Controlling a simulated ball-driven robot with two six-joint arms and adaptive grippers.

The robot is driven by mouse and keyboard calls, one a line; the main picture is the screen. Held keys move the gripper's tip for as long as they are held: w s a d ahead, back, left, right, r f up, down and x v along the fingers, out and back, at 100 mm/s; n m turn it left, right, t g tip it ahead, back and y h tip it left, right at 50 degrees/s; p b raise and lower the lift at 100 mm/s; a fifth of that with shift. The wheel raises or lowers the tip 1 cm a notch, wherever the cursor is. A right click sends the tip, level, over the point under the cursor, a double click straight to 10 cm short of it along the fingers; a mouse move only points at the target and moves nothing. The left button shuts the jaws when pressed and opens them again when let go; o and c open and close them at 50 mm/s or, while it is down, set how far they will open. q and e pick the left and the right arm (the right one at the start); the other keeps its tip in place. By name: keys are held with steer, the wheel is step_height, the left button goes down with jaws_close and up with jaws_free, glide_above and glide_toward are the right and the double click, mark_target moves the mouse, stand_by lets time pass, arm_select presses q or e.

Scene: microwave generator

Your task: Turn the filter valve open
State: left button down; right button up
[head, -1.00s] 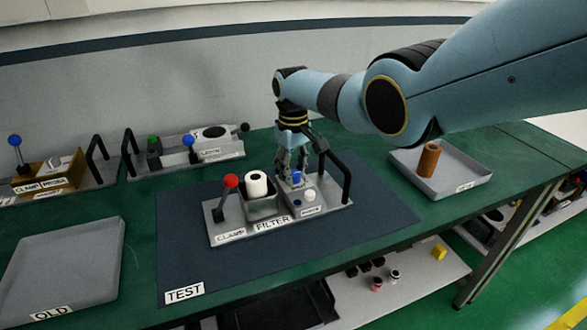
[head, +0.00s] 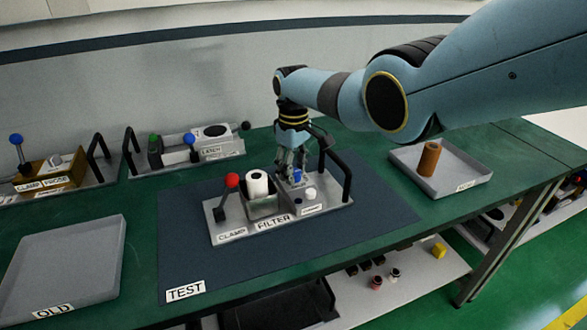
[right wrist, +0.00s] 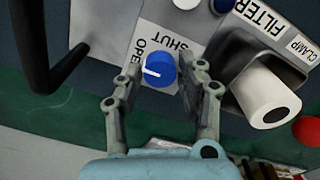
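The filter unit (head: 232,236), a grey plate labelled CLAMP and FILTER, stands on the TEST mat. Its blue valve knob (right wrist: 160,69) shows in the right wrist view beside the words OPEN and SHUT. The knob's white mark points to the picture's left, on the OPEN side. The knob also shows in the head view (head: 297,175). My right gripper (right wrist: 161,75) points down with a finger on either side of the knob. Small gaps seem to show between fingers and knob. A white filter cylinder (head: 257,184) stands in the unit's holder. My left gripper is out of view.
A black handle (head: 347,175) rises at the unit's right end, close to my right gripper. A red-balled clamp lever (head: 231,181) stands at its left. A tray (head: 471,182) with a brown cylinder (head: 429,159) lies right. The OLD tray (head: 100,262) is empty.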

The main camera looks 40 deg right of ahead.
steer(key=shift+o, duration=1.1)
step_height(320, 180, up, 12)
